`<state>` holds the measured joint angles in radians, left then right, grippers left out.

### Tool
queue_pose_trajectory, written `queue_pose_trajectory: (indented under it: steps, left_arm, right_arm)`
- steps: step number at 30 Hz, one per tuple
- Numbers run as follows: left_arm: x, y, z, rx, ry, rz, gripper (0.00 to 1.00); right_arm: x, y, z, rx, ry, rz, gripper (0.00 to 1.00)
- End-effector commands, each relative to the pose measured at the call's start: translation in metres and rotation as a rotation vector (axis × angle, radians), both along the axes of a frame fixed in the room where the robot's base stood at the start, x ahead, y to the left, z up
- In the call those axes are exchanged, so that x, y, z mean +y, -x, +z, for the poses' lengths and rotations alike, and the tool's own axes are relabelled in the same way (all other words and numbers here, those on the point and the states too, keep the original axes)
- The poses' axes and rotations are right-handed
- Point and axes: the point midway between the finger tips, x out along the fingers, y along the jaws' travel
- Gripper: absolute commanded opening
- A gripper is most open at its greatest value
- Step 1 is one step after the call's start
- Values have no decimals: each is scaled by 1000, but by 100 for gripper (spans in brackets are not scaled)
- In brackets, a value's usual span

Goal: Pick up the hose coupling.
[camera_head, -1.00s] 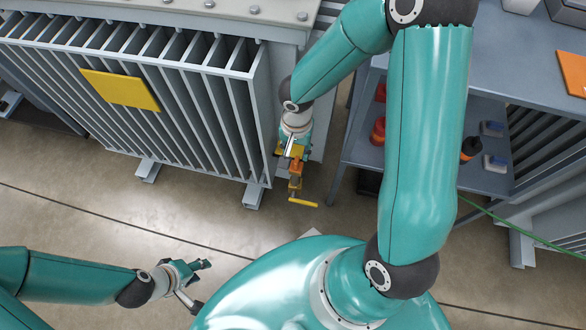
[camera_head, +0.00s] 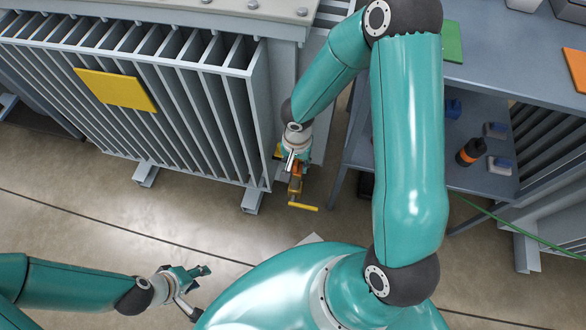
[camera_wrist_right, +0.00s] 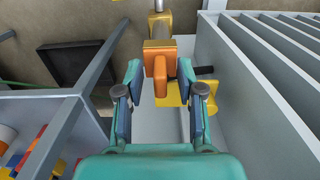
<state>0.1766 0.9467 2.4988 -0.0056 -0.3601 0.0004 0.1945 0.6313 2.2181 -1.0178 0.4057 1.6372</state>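An orange fitting (camera_wrist_right: 160,68), possibly the hose coupling, sits in line with a brass-yellow block (camera_wrist_right: 160,24) and metal pipe in the right wrist view. In the head view my right gripper (camera_head: 292,160) is beside the radiator's corner, and partly hides the fitting. My left gripper (camera_head: 203,291) is open and empty, low over the floor at lower left.
A grey finned radiator unit (camera_head: 219,110) with a yellow plate (camera_head: 116,90) stands close left of the right gripper. A grey workbench (camera_head: 495,50) stands right, its shelf holding a black-orange bottle (camera_head: 470,151) and blue-topped items. A green hose (camera_head: 505,226) crosses lower right.

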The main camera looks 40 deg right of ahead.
Motion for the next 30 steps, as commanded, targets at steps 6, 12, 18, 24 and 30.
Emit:
queue_pose_trajectory:
  steps: [6,12,18,24,30]
  left_arm:
    - [0,0,0,0,0,0,40]
    - [0,0,0,0,0,0,40]
    - [0,0,0,0,0,0,40]
    - [0,0,4,0,0,0,40]
    - [0,0,13,0,0,0,40]
  right_arm:
    - [0,0,0,0,0,1,0]
    - [0,0,0,-1,1,1,0]
    - [0,0,1,-1,1,2,0]
    - [0,-1,10,-1,2,1,0]
    - [0,-1,32,-3,1,2,0]
